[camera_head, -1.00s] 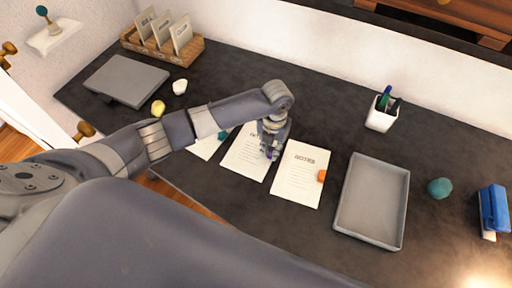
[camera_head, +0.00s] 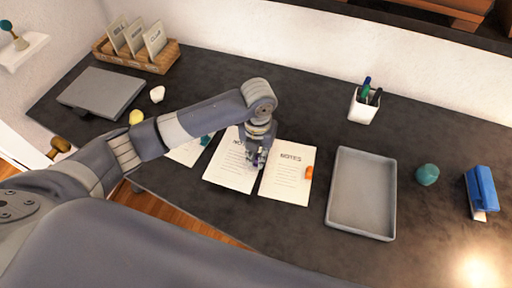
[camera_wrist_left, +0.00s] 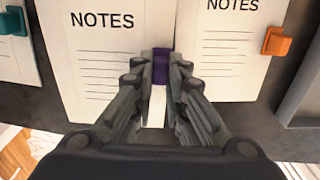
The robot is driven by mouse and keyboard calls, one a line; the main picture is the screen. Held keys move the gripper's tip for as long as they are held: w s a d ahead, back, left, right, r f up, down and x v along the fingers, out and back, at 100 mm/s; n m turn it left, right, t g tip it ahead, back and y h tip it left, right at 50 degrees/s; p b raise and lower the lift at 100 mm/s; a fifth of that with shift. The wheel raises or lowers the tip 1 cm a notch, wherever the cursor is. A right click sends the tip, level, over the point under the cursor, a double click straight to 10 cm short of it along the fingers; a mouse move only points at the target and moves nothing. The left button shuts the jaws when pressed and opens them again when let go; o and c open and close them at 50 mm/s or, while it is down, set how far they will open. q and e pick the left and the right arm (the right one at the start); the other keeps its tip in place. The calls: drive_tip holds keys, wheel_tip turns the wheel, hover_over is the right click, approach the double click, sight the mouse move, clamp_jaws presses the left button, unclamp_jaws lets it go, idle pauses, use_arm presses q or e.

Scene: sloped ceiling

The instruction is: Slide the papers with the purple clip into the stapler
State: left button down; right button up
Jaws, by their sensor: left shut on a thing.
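Papers headed NOTES (camera_head: 228,172) lie on the dark desk, and they also show in the left wrist view (camera_wrist_left: 100,55). A purple clip (camera_wrist_left: 161,66) sits on their right edge. My left gripper (camera_head: 257,160) is shut on the purple clip, its fingers (camera_wrist_left: 160,85) closing on it from both sides. The gripper hides much of the clip in the head view. The blue stapler (camera_head: 481,189) stands at the far right of the desk. My right gripper is not in view.
Papers with an orange clip (camera_head: 308,172) lie just right of my gripper, and papers with a teal clip (camera_head: 206,139) lie to the left. A grey tray (camera_head: 361,193) lies between the papers and the stapler, with a teal lump (camera_head: 427,175) beyond it. A pen cup (camera_head: 364,107) stands behind.

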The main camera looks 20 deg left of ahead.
use_arm(q)
drive_tip(key=s+d, duration=0.1)
drive_tip(key=s, duration=0.2)
drive_tip(key=s+d+b, duration=0.1)
drive_tip(key=s+d, duration=0.1)
drive_tip(key=s, duration=0.2)
drive_tip(key=s+d+r, duration=0.1)
drive_tip(key=s, duration=0.2)
drive_tip(key=shift+s+d+b, duration=0.15)
drive_tip(key=shift+s+b, duration=0.1)
drive_tip(key=shift+b, duration=0.1)
